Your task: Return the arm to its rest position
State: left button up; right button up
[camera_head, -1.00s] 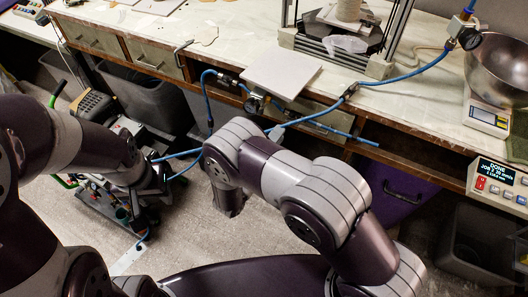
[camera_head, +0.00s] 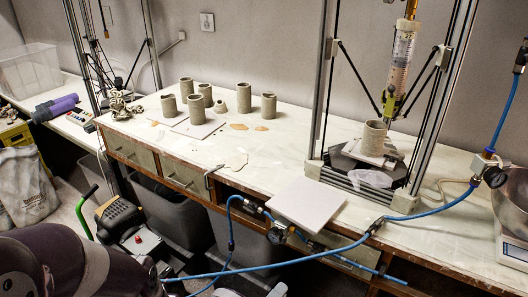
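My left arm (camera_head: 75,262) fills the bottom left corner as dark purple and grey links, and its gripper fingers do not show. Of my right arm only a small grey piece (camera_head: 250,291) shows at the bottom edge, left of centre. Its fingers are below the picture, so I cannot see whether either gripper holds anything. The arm parts in view are in front of the workbench (camera_head: 262,165), below its front edge.
Several clay cylinders (camera_head: 243,97) stand on the bench. A clay printer frame (camera_head: 430,120) holds a grey pot (camera_head: 374,137). A pale square board (camera_head: 306,203) lies at the bench edge. A blue hose (camera_head: 320,256) crosses in front. Bins (camera_head: 172,212) stand beneath.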

jog(key=a+f+m+g+y+p, duration=0.15)
jog(key=a+f+g+y, duration=0.25)
jog(key=a+f+y, duration=0.45)
jog(key=s+d+r+m+g+y+p, duration=0.2)
jog(key=s+r+m+g+y+p, duration=0.15)
jog(key=s+r+g+y, duration=0.3)
jog(key=s+d+r+m+g+h+p, duration=0.1)
jog(key=s+d+r+p, duration=0.1)
jog(key=d+r, duration=0.8)
jog(key=s+d+r+m+g+p, duration=0.1)
jog(key=d+r+p, duration=0.3)
jog(key=d+r, duration=0.6)
jog(key=shift+s+d+r+m+g+h, duration=0.2)
jog(key=shift+s+r+m+g+h, duration=0.2)
jog(key=shift+s+r+m, duration=0.1)
jog(key=shift+s, duration=0.1)
